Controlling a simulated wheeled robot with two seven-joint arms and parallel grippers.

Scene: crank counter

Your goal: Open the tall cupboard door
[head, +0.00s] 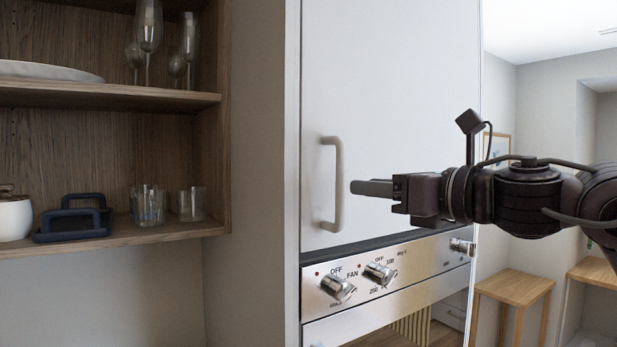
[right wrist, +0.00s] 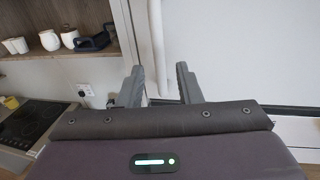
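The tall cupboard door (head: 400,90) is a flat pale panel above the oven, and it looks shut. Its upright bar handle (head: 339,185) is on the door's left side. My right gripper (head: 354,187) comes in from the right, its fingertips just right of the handle in the head view, with a small gap. In the right wrist view the gripper (right wrist: 160,68) has its two fingers apart, and the handle (right wrist: 157,40) shows in line with the space between them. The gripper holds nothing. My left gripper is not in view.
An oven panel with knobs (head: 380,273) sits right below the door. Open wooden shelves (head: 120,97) with glasses and a dark tray (head: 70,218) stand at left. A wooden stool (head: 515,285) stands at right. A black cooktop (right wrist: 38,122) shows lower left in the wrist view.

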